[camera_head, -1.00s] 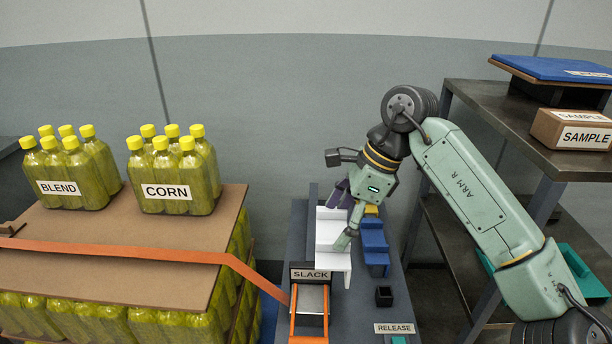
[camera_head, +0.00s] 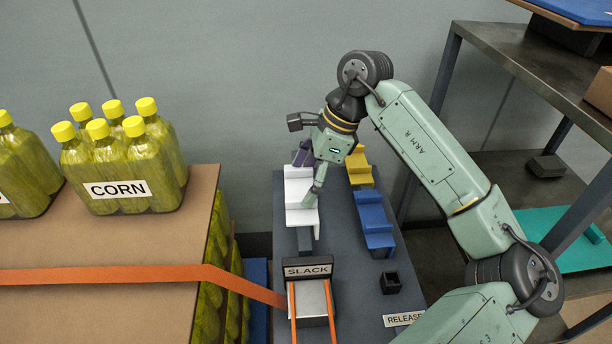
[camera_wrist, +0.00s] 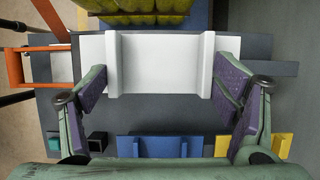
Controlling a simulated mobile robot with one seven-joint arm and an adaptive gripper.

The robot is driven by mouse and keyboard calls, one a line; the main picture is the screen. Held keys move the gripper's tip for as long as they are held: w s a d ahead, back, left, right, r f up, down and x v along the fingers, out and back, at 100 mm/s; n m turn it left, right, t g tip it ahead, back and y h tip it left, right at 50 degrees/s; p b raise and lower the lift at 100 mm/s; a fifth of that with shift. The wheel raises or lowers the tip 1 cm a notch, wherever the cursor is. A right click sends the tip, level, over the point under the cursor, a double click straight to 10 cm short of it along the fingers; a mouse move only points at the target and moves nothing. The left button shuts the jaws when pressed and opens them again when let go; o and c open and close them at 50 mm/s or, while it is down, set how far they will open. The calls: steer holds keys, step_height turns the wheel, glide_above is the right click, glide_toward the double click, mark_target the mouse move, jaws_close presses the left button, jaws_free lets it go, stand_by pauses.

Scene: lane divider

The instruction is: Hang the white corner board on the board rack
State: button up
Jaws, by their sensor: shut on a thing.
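The white corner board (camera_head: 297,187) is a stepped, bent panel above the left part of the dark grey bench (camera_head: 345,262). My gripper (camera_head: 310,170) is shut on it. In the wrist view the white board (camera_wrist: 160,65) spans between the purple-padded fingers of my gripper (camera_wrist: 162,88), one at each end. I cannot tell whether its underside touches anything. A blue corner board (camera_head: 373,222) and a yellow one (camera_head: 359,168) stand in a row to its right, apart from it. I cannot make out for certain which part is the board rack.
A SLACK box (camera_head: 307,268) with orange straps stands in front of the white board. A small black open box (camera_head: 390,282) and a RELEASE label (camera_head: 404,319) are front right. Strapped bottles labelled CORN (camera_head: 125,160) stand left. A metal shelf (camera_head: 505,75) is right.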

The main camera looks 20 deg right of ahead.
steer(key=shift+f+b, duration=0.15)
steer(key=shift+b, duration=0.35)
step_height(320, 180, down, 9)
steer(key=b, duration=0.9)
steer(key=shift+w+r, duration=0.1)
steer(key=shift+r, duration=0.1)
steer(key=shift+f+b, duration=0.6)
steer(key=shift+b, duration=0.05)
steer(key=o, duration=1.1)
steer(key=v, duration=1.2)
